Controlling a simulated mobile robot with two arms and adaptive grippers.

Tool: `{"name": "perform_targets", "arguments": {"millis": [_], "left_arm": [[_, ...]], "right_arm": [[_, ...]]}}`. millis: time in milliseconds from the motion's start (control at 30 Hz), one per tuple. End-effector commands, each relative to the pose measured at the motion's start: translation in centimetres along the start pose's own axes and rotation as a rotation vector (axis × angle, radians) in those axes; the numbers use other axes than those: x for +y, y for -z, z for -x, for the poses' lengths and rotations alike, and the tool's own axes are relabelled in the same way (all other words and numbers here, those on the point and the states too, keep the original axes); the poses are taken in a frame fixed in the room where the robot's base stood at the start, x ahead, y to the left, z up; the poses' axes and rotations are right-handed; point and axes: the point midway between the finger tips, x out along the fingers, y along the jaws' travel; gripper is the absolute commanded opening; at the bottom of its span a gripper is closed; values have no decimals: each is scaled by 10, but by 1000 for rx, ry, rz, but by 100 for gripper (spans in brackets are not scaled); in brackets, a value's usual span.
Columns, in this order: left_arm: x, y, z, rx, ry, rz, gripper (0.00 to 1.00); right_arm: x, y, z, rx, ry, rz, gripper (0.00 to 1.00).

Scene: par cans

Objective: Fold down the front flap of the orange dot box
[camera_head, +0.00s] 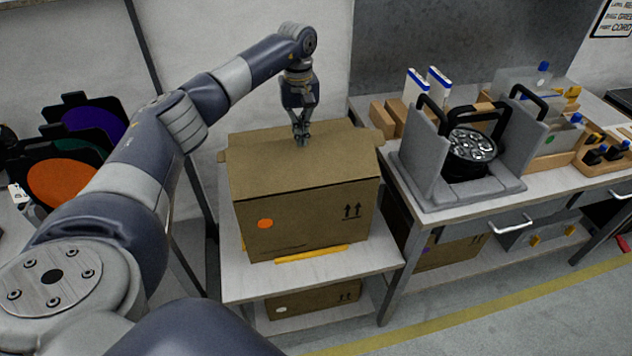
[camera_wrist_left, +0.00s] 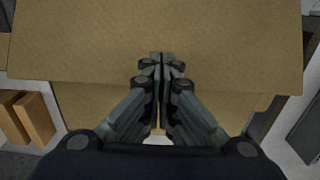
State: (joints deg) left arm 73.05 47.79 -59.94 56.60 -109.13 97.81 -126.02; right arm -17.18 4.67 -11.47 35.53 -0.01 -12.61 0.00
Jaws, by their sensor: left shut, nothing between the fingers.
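The orange dot box (camera_head: 310,215) is a brown cardboard box on a small table, with an orange dot and two up arrows on its front. Its front flap (camera_head: 265,178) slopes over the top from the front edge; it fills the upper part of the left wrist view (camera_wrist_left: 90,40), its free edge crossing the middle. Another brown cardboard surface (camera_wrist_left: 90,105) shows beyond that edge. My left gripper (camera_head: 301,140) points down over the top, shut and empty; its fingertips (camera_wrist_left: 161,62) overlap the flap. I cannot tell if they touch it. My right gripper is not in view.
The small table (camera_head: 240,290) has yellow strips around the box. Another box (camera_head: 315,298) sits on its lower shelf. A workbench (camera_head: 450,205) at right holds a grey fixture with a black par can (camera_head: 472,147). Coloured discs (camera_head: 62,185) stand in black holders at left.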

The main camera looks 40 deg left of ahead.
Motion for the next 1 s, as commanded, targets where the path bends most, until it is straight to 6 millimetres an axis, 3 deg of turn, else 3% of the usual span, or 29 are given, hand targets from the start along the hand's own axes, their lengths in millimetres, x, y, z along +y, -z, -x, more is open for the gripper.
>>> {"name": "perform_targets", "arguments": {"millis": [1000], "left_arm": [[0, 0, -50, -1, 1, 0, 0]], "right_arm": [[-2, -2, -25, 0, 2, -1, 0]]}}
